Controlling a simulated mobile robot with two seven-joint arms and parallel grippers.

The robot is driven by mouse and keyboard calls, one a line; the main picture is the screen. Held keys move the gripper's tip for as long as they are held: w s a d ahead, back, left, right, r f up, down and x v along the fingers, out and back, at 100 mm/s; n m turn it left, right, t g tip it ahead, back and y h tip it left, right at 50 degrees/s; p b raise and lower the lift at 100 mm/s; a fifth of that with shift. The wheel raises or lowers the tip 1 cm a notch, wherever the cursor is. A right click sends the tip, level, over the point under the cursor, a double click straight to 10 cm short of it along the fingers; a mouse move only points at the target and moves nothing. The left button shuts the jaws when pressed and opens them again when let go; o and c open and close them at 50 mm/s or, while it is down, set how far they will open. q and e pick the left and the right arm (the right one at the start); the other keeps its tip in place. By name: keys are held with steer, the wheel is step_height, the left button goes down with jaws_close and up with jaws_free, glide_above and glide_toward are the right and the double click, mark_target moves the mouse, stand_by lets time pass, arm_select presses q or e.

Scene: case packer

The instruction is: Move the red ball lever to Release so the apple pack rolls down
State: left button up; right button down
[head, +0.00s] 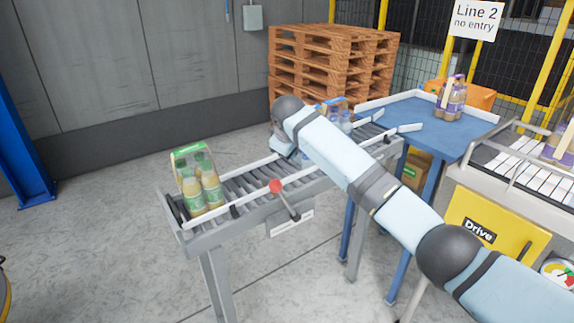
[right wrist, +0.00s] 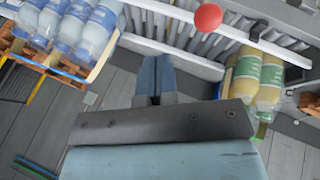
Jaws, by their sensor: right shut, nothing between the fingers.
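The red ball lever (head: 275,186) is on the near side rail of the roller conveyor, with its dark rod running down right to a pivot above a white label plate (head: 292,224). The plate's text is too small to read. The ball also shows at the top of the right wrist view (right wrist: 207,17). The apple pack (head: 201,187), yellow bottles with green labels, stands at the conveyor's left end. My right gripper (right wrist: 155,75) is shut and empty, apart from the ball. In the head view my right arm hides its fingers. My left gripper is in neither view.
The roller conveyor (head: 178,221) has raised side rails. A pack of blue-capped bottles (right wrist: 72,25) is at its upper end, partly behind my arm. A blue table (head: 400,115), wooden pallets (head: 330,65) and a yellow Drive box (head: 480,232) stand behind and right.

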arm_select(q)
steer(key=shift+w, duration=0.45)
arm_select(e)
steer(key=shift+v, duration=1.65)
steer(key=s+d+f+m+y, duration=0.1)
steer(key=s+d+f+y, duration=0.1)
steer(key=s+f, duration=0.6)
steer(key=s+d+f+m+t+y, duration=0.1)
steer(key=s+f, duration=0.2)
steer(key=f, duration=1)
steer(key=s+d+f+m+y, duration=0.2)
steer(key=s+f, duration=0.4)
steer(key=f, duration=0.4)
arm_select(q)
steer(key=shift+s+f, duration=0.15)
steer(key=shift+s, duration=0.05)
arm_select(e)
steer(key=s+d+f+m+t, duration=0.1)
steer(key=s+d+f, duration=0.1)
steer(key=s+d, duration=0.3)
steer(key=s+d+f+m+t+h, duration=0.1)
steer(key=s+d+f, duration=0.2)
steer(key=s, duration=1.1)
steer(key=s+d+f+m+t, duration=0.2)
steer(key=s+d+f, duration=0.1)
steer(key=s+d, duration=0.4)
steer(key=s, duration=0.3)
steer(key=shift+d+h, duration=0.4)
